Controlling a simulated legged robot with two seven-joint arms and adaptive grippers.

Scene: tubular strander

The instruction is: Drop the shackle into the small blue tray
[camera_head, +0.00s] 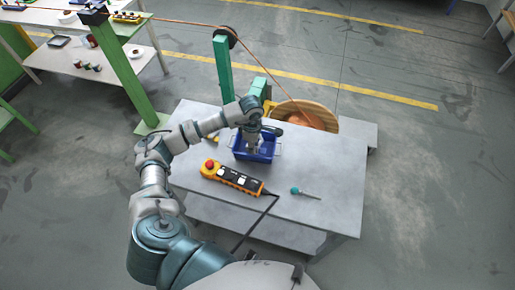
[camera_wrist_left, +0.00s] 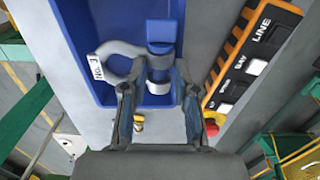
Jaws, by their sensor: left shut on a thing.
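The small blue tray (camera_head: 262,157) stands on the grey table, and its interior fills much of the left wrist view (camera_wrist_left: 145,17). The grey shackle (camera_wrist_left: 160,64), with a white "No. 3" tag, shows against the tray in the left wrist view. My left gripper (camera_wrist_left: 158,92) is shut on the shackle, with one finger on either side of its near end. In the head view my left gripper (camera_head: 253,146) points down into the tray's outline and hides the shackle. I cannot tell whether the shackle touches the tray floor. My right gripper is not in view.
An orange control pendant (camera_head: 236,179) with a red button lies in front of the tray, its cable running off the table. A teal-handled screwdriver (camera_head: 306,192) lies to the right. A wooden reel (camera_head: 305,115) stands behind the table.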

